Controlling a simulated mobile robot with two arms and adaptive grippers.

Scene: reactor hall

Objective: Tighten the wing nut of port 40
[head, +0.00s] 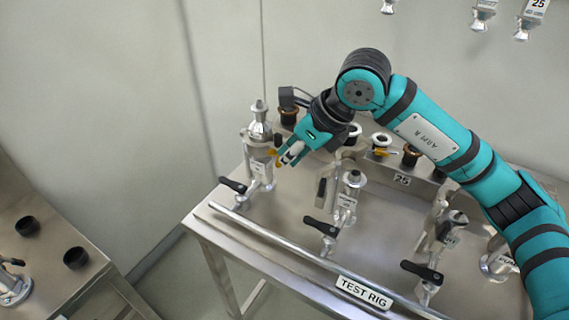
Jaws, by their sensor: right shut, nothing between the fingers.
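My right gripper (283,159) reaches in from the right with its fingers shut and empty. Its fingertips are close beside the clamped joint of the left silver port fitting (259,148); I cannot tell whether they touch it. The wing nut is not clear to make out there. A middle port fitting (351,183) and a right port fitting (448,228) stand on the same steel bench. Their small white labels are too small to read, so I cannot tell which is port 40. My left gripper is not in view.
Black-handled valves (234,186) stick out in front of the fittings. A rail (290,258) with a TEST RIG sign (364,292) runs along the front edge. A side table (50,240) stands at left.

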